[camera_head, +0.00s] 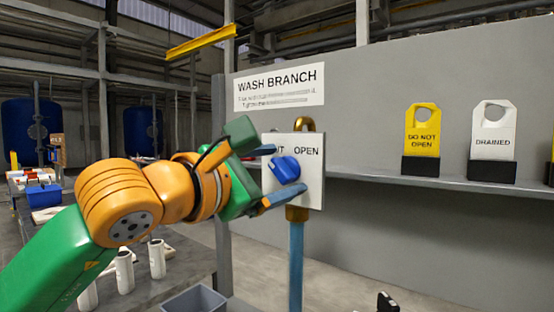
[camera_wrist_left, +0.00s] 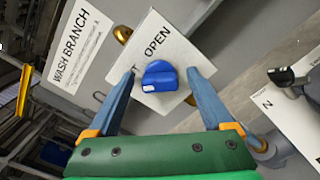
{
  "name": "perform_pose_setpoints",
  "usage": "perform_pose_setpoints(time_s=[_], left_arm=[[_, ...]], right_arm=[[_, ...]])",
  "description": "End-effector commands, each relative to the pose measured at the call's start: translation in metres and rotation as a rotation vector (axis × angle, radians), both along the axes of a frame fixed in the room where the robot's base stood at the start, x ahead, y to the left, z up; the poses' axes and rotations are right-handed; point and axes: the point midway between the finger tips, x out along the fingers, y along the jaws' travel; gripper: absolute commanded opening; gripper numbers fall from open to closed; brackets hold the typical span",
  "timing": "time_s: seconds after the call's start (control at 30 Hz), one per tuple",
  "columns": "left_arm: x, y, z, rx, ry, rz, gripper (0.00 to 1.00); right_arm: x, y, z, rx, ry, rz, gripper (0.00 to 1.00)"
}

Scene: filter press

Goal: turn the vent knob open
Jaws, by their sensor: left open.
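The vent knob (camera_head: 286,169) is blue and sits on a white plate (camera_head: 312,190) lettered OPEN at the right; the lettering at the left is partly hidden. In the left wrist view the knob (camera_wrist_left: 160,76) lies between my left fingers, a little beyond their tips or level with them, and a small white mark shows on it. My left gripper (camera_head: 277,175) is open in front of the plate, one finger above the knob and one below. I cannot tell whether either finger touches it. My right gripper is not in view.
A blue pipe (camera_head: 296,265) runs down below the plate. A shelf (camera_head: 375,178) on the grey wall holds a yellow DO NOT OPEN tag (camera_head: 422,128) and a white DRAINED tag (camera_head: 492,127). A bench with white cylinders (camera_head: 157,258) stands at the left, and a grey bin (camera_head: 195,302) below.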

Motion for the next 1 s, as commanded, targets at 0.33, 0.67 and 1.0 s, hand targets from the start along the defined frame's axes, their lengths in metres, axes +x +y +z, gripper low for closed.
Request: perform_pose_setpoints(time_s=[0.33, 0.67, 1.0], left_arm=[[0.0002, -0.0002, -0.0011, 0.0, 0.001, -0.001, 0.42], [0.0002, -0.0003, -0.0014, 0.007, -0.004, -0.001, 0.0], [0.0, -0.0007, -0.0025, 0.144, -0.102, -0.001, 0.0]], right_arm=[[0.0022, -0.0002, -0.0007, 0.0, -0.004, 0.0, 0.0], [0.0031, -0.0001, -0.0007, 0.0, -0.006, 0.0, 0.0], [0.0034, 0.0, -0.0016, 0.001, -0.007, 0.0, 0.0]])
